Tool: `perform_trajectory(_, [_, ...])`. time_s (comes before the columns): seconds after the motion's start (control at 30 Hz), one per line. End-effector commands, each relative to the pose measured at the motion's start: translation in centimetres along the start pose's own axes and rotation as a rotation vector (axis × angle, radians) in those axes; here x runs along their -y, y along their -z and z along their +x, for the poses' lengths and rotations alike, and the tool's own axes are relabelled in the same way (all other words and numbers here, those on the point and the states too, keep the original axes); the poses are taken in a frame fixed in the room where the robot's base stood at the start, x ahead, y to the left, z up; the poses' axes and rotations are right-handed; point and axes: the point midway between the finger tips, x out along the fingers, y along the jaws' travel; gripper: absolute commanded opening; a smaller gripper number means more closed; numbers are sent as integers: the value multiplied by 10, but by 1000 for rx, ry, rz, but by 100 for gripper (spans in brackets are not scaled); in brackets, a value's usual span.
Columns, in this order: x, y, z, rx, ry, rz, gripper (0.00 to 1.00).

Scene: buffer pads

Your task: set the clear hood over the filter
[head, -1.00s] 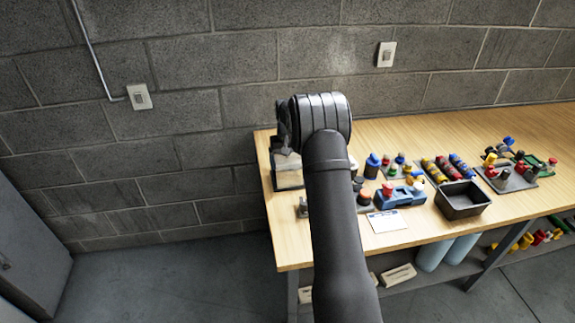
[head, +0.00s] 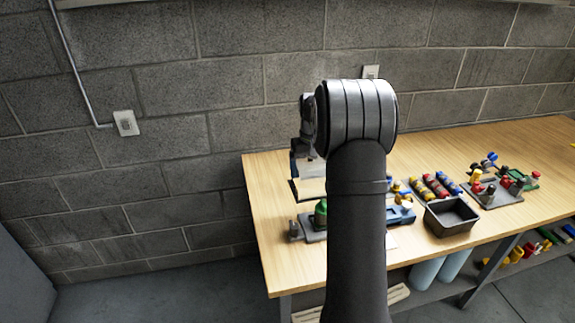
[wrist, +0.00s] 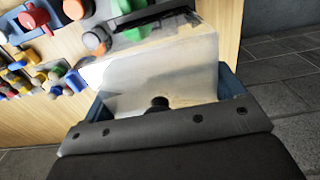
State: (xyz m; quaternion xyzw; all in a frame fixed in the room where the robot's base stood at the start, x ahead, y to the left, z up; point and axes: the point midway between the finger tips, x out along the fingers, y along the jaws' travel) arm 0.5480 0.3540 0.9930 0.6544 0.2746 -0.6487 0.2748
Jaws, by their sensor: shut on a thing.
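The clear hood (wrist: 160,72) is a see-through box between the two blue fingers of my gripper (wrist: 165,95) in the wrist view. My gripper is shut on it. In the head view the hood (head: 312,188) shows under my gripper (head: 304,168), left of my arm, over the bench's left end. A green part (head: 320,213) stands on a small grey plate (head: 309,231) in front of the hood; it also shows beyond the hood in the wrist view (wrist: 137,33). I cannot tell whether this is the filter. My arm hides part of the bench.
A black open bin (head: 451,216) stands right of my arm, with coloured parts in racks (head: 436,187) behind it. A plate with several knobs (head: 494,190) is farther right. The wooden bench (head: 263,180) is bare at its left edge, and a block wall stands behind.

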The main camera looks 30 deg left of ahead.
Motion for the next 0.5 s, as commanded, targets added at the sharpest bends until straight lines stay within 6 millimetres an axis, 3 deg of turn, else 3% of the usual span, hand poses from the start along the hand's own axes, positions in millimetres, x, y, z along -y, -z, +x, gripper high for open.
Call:
perform_trajectory(0.2, [-24,-42,0,3,2,11,62])
perform_trajectory(0.5, [-32,-60,7,5,3,13,62])
